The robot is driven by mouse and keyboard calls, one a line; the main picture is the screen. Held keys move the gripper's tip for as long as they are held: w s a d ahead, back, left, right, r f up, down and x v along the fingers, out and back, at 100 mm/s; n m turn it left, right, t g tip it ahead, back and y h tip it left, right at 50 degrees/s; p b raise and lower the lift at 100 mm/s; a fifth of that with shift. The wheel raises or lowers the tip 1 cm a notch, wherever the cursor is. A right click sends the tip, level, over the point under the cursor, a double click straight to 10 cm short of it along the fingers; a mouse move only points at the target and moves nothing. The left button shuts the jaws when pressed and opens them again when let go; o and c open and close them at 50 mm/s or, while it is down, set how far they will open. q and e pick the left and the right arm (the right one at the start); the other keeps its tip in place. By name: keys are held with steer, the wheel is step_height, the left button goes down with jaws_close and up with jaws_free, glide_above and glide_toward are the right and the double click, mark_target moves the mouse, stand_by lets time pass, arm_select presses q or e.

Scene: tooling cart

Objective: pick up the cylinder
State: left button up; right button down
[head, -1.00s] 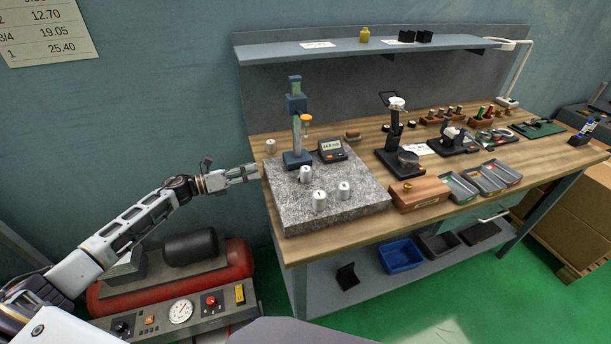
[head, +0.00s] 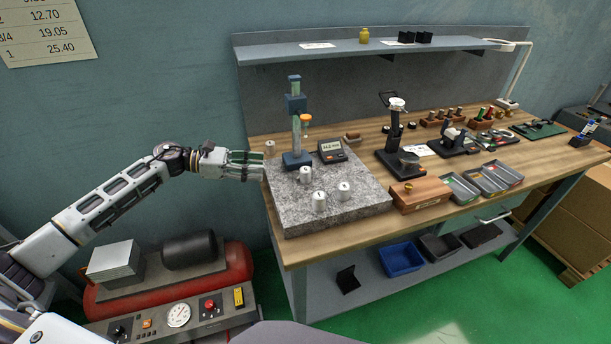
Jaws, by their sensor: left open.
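Several small silver cylinders show in the head view. Three stand upright on the grey granite plate (head: 350,212): a back one (head: 305,175), a front one (head: 319,202) and a right one (head: 344,191). Another silver cylinder (head: 270,147) stands on the wooden bench top behind the plate's back left corner. I cannot tell which one the task names. My left gripper (head: 258,166) is open and empty. It is at the left edge of the bench, close to the plate's back left corner and left of the back cylinder. My right gripper is not in view.
A blue gauge stand (head: 295,130) rises from the plate's back, beside a digital readout (head: 332,150). A wooden box (head: 421,194) and grey trays (head: 494,177) lie to the right. A shelf (head: 370,48) overhangs the bench's back. A red compressor (head: 238,262) stands below my left arm.

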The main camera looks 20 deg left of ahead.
arm_select(q)
glide_toward(301, 170)
steer(key=shift+p+x, duration=0.45)
steer(key=shift+x, duration=1.1)
steer(key=shift+w+d, duration=0.4)
steer(key=shift+d, duration=0.15)
steer(key=shift+w+d+f, duration=0.1)
steer(key=shift+d, duration=0.15)
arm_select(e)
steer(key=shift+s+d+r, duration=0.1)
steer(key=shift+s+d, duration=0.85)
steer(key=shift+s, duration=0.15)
